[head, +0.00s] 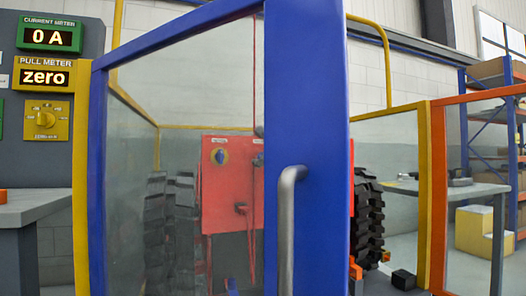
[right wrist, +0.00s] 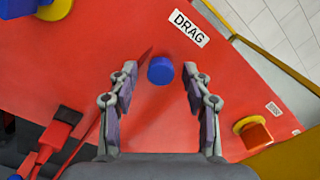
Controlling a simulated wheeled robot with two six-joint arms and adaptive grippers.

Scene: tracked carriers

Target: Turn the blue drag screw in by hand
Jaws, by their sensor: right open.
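The blue drag screw (right wrist: 160,70) shows in the right wrist view as a short round blue knob on a red panel (right wrist: 150,125), below a white label (right wrist: 189,28) reading DRAG. My right gripper (right wrist: 160,84) is open, with one finger on each side of the screw in the picture and visible gaps to both. I cannot tell how far the fingertips are from the panel. Neither gripper can be made out in the head view, and my left gripper is not in view.
A blue-framed glass door (head: 307,120) with a grey handle (head: 285,235) fills the middle of the head view. A red box (head: 230,185) and black tracks (head: 368,215) stand behind it. In the wrist view, an orange-red button (right wrist: 256,136) is at right.

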